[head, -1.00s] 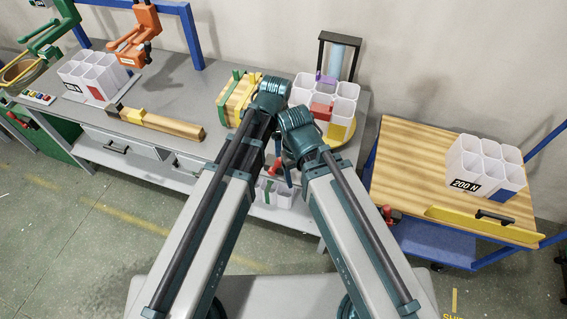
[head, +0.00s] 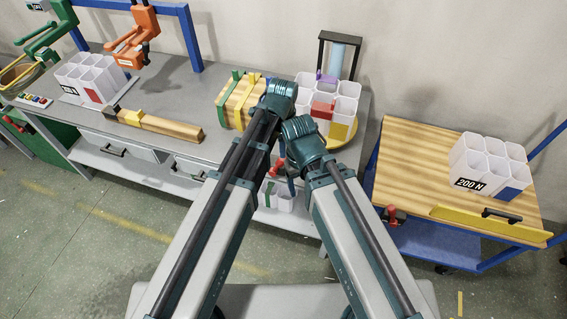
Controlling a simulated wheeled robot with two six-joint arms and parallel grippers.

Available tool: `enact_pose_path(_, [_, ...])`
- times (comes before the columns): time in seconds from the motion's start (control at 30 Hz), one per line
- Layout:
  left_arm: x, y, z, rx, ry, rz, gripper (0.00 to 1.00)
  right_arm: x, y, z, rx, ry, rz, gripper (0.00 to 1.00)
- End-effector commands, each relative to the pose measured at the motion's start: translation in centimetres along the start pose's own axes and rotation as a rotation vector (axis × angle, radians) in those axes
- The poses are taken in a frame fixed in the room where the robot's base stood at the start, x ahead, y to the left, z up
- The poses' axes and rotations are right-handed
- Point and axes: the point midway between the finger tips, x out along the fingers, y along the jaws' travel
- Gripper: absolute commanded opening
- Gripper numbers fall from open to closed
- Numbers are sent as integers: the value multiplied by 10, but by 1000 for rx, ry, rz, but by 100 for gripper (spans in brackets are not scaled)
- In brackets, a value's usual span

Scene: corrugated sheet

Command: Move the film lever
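No part is marked as the film lever. A black frame (head: 357,62) with a pale blue roll (head: 337,58) stands at the back right of the grey bench, with a small purple piece (head: 326,79) at its foot. Red-handled levers show on the bench front (head: 277,167) and on the cart's left side (head: 391,212). I cannot tell which part is the film lever. My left arm's teal wrist is raised over the bench edge and hides its gripper. Under my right wrist, dark teal parts of my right gripper (head: 291,186) show partly; its fingers are not clear.
White bins (head: 346,105) stand behind my wrists, near strapped wood blocks (head: 237,104). A wooden bar (head: 165,124) lies along the bench. More bins (head: 95,72) stand at left. A wooden-topped cart (head: 412,160) is at right. Floor at left is clear.

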Motion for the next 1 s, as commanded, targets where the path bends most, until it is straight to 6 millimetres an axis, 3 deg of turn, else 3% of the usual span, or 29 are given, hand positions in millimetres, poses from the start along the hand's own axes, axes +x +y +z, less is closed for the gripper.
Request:
enact_pose_path(0.03, [15,0,0,0,0,0,66,15,-2,-1,0,0,0,72])
enact_pose_path(0.53, [84,0,0,0,0,0,66,83,-8,-5,2,0,0,72])
enact_pose_path(0.7, [94,0,0,0,0,0,66,93,-9,-6,2,0,0,72])
enact_pose_path(1.0, [93,0,0,0,0,0,66,92,-9,-5,2,0,0,72])
